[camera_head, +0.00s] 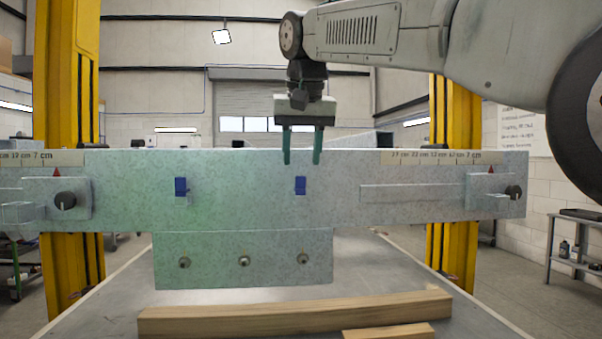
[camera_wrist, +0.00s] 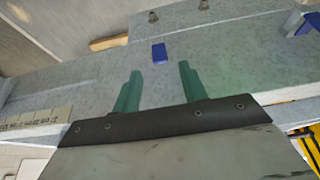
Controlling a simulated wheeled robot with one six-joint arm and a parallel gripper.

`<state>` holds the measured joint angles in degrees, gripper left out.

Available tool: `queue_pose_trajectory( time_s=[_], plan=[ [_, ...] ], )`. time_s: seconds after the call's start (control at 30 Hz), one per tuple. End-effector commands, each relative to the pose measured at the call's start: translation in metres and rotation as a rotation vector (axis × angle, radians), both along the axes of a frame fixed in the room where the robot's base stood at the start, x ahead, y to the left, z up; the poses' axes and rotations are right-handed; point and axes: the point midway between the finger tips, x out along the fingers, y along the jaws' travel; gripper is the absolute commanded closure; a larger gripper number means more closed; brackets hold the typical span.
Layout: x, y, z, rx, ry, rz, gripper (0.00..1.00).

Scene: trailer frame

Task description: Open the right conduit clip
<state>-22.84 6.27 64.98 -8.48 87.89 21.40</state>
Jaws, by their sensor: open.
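The right conduit clip (camera_head: 300,185) is a small blue block on the front of the grey speckled beam (camera_head: 240,205). It also shows in the wrist view (camera_wrist: 159,53), just beyond the fingertips and roughly centred between them. My gripper (camera_head: 301,162) points down with two green fingers spread apart and empty. In the head view its tips are just above the right clip; in the wrist view (camera_wrist: 160,72) they are apart from it. The left conduit clip (camera_head: 181,186), also blue, sits farther left on the beam and shows at the wrist view's upper right (camera_wrist: 305,24). Whether the right clip's latch is open is too small to tell.
A lower plate (camera_head: 215,275) with several round studs hangs below the beam. Black knobs (camera_head: 65,200) (camera_head: 514,192) sit near both ends. Yellow posts (camera_head: 66,120) (camera_head: 455,150) stand behind. Timber (camera_head: 295,315) lies on the table below. The space before the right clip looks clear.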

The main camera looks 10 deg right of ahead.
Motion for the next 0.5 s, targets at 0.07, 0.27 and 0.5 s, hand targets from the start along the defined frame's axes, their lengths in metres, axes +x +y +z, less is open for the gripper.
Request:
queue_pose_trajectory(
  time_s=[0.07,0.27,0.5],
  plan=[
    [0.005,0.0,-0.013,-0.001,0.002,0.0,0.57],
    [0.015,0.0,-0.037,0.0,0.001,0.0,0.57],
    [0.018,0.0,-0.044,0.0,0.0,0.0,0.57]
  ],
)
